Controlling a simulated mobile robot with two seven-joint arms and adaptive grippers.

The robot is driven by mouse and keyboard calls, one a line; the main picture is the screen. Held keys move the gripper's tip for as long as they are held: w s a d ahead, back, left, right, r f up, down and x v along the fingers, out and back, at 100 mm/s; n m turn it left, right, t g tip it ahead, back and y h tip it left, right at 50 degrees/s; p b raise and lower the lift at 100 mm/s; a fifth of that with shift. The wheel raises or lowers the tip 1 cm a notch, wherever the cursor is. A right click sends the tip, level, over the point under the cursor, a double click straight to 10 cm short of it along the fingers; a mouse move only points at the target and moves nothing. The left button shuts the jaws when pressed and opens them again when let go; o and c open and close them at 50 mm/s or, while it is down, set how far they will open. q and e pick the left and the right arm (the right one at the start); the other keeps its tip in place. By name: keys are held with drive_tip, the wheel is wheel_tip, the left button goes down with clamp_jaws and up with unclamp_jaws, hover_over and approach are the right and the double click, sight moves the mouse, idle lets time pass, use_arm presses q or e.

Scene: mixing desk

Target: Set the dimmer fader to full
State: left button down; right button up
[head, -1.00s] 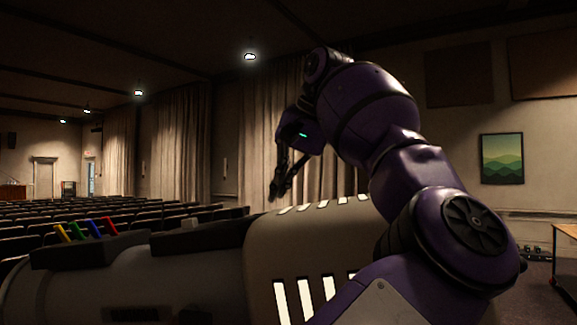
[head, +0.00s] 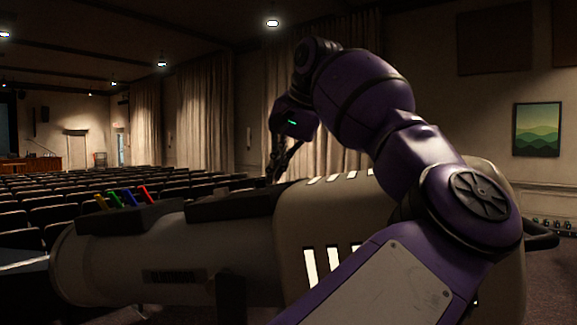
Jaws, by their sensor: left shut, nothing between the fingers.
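A big cream follow-spot-like lamp (head: 190,245) lies across the lower part of the head view, with a dark block (head: 235,205) along its top. I cannot make out a dimmer fader on it; any fader there is hidden or too small to tell. My left gripper (head: 275,176) hangs from the purple arm, fingers pointing down, shut and empty. Its tips are close above or behind the lamp's top, near the right end of the dark block; I cannot tell whether they touch. My right gripper is out of view.
Coloured levers (head: 121,197) in yellow, green, blue and red stand in a dark holder (head: 130,217) on the lamp's left part. A vented housing (head: 345,215) rises behind my arm. Rows of seats (head: 60,207) and curtains (head: 195,118) lie beyond.

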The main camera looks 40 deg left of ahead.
sight(247, 191)
use_arm(q)
drive_tip(key=s+a, duration=0.1)
drive_tip(key=a, duration=0.1)
drive_tip(key=s+a+f, duration=0.1)
drive_tip(key=a, duration=0.1)
drive_tip(key=s+a, duration=0.1)
drive_tip(key=a, duration=0.1)
drive_tip(key=shift+s+a+f, duration=0.25)
drive_tip(key=shift+a, duration=0.15)
drive_tip(key=shift+d, duration=0.1)
drive_tip(key=v, duration=1.2)
